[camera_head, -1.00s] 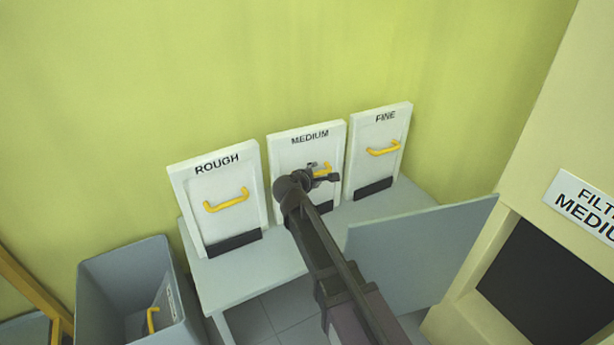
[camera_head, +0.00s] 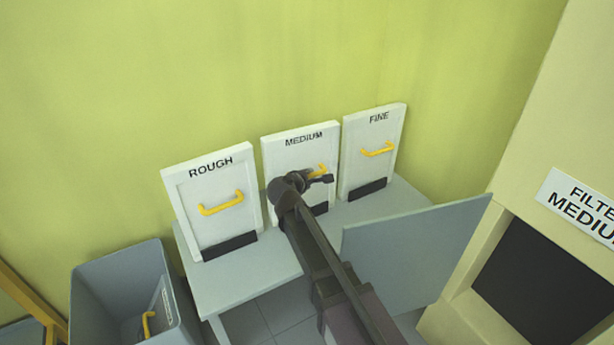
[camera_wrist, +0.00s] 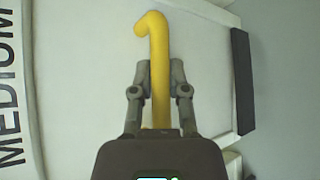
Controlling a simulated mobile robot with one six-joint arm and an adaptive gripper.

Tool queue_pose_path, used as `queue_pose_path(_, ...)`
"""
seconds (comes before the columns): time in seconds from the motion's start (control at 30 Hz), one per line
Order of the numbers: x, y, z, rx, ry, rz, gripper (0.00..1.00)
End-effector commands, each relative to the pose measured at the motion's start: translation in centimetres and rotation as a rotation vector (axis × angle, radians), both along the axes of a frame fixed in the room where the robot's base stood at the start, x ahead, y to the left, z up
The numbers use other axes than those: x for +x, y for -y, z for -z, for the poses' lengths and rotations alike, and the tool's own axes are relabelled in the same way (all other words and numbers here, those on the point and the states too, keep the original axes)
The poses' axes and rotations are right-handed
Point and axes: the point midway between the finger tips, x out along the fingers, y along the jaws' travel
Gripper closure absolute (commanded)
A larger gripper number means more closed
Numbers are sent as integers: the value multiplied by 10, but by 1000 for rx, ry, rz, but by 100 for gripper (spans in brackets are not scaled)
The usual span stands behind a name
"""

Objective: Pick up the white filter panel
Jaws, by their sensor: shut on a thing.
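Three white filter panels stand upright on a pale grey bench, each with a yellow handle and a dark strip at the bottom. The ROUGH panel (camera_head: 186,222) is on the left, the MEDIUM panel (camera_head: 287,152) in the middle, the FINE panel (camera_head: 361,147) on the right. My gripper (camera_head: 322,179) is in front of the MEDIUM panel and partly hides it. In the wrist view, my gripper (camera_wrist: 160,80) is shut on the yellow handle (camera_wrist: 157,40) of the MEDIUM panel (camera_wrist: 75,60), with one finger on each side. The panel stands on the bench.
The bench (camera_head: 250,277) has bare room in front of the panels. A grey bin (camera_head: 112,277) at lower left holds something with a yellow handle (camera_head: 149,323). A grey hinged door (camera_head: 412,257) stands open at right, beside a cream cabinet (camera_head: 465,300) with a dark opening.

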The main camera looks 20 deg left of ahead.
Motion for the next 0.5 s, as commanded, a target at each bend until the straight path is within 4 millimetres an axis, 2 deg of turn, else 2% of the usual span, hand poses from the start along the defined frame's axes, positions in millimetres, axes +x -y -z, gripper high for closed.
queue_pose_path(0.27,0,0,-12,0,1,0,100)
queue_pose_path(0.5,0,0,-33,0,1,0,100)
